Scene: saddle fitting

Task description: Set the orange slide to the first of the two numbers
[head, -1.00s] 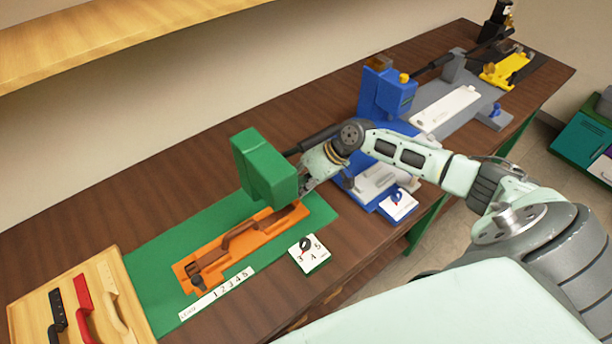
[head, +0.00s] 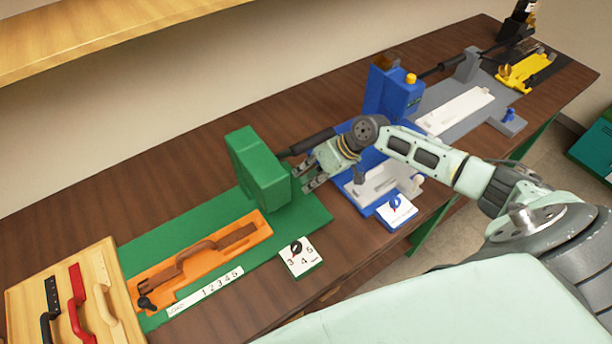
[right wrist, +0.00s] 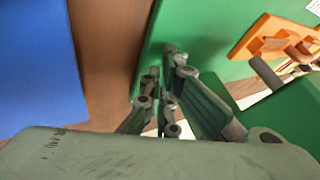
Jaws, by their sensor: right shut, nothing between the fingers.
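The orange slide (head: 258,236) lies along the green base (head: 305,215), left of the upright green block (head: 258,168). A brown bar lies on it and a dark knob shows at its left end. A white strip (head: 205,292) with numbers 1 to 5 runs along its front side; I cannot tell which number the slide matches. My right gripper (head: 308,181) is shut and empty, low beside the right side of the green block, apart from the slide. In the right wrist view its fingers (right wrist: 167,110) are over the green base, with the slide (right wrist: 262,36) at upper right. My left gripper is not in view.
A white-topped dial (head: 301,257) with a black knob and numbers 3, 4 and 5 stands in front. A wooden board (head: 22,285) with black, red and cream handles is at left. A blue fixture (head: 392,92) stands to the right. The dark tabletop behind the base is clear.

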